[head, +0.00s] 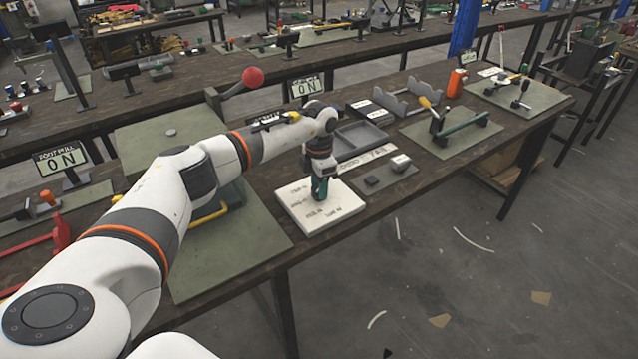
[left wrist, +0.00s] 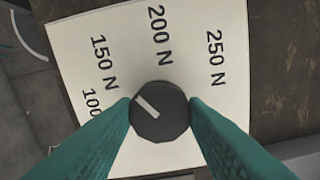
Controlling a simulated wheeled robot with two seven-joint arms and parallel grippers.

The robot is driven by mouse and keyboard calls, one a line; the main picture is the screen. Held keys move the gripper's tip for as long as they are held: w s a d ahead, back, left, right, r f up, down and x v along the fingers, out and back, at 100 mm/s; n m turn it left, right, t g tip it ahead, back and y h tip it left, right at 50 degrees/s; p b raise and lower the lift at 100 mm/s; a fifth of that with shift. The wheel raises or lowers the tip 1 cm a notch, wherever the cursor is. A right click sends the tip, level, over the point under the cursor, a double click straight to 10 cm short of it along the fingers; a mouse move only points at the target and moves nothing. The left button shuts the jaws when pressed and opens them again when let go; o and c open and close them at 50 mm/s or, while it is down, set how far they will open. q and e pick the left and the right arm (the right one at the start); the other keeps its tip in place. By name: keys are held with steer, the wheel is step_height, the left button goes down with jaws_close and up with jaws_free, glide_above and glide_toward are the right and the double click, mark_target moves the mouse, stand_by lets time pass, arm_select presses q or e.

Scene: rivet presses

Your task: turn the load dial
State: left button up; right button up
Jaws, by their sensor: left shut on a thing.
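The load dial (left wrist: 160,118) is a dark round knob on a white scale plate (left wrist: 210,75). Its white pointer mark (left wrist: 147,106) points up-left in the left wrist view, close to the 150 N label (left wrist: 105,62). Labels 200 N and 250 N also show, and part of a 100 label. My left gripper (left wrist: 160,108) has its two green fingers shut on the dial's sides. In the head view my left gripper (head: 319,190) points down over the white scale plate (head: 325,218) and hides the dial. My right gripper is not in view.
A lever with a red ball (head: 252,77) stands behind my left arm. A green clamp fixture (head: 460,128) is farther right. The bench's front edge is close.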

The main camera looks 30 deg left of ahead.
arm_select(q)
steer(key=n+p, duration=0.1)
steer(key=n, duration=0.4)
steer(key=shift+r+n, duration=0.15)
steer(key=shift+n, duration=0.15)
steer(key=n+p, duration=0.1)
steer(key=n, duration=0.4)
steer(key=shift+w, duration=0.1)
steer(key=shift+n, duration=0.4)
steer(key=o, duration=1)
step_height(320, 180, up, 12)
steer(key=shift+f+b, duration=0.1)
steer(key=shift+b, duration=0.9)
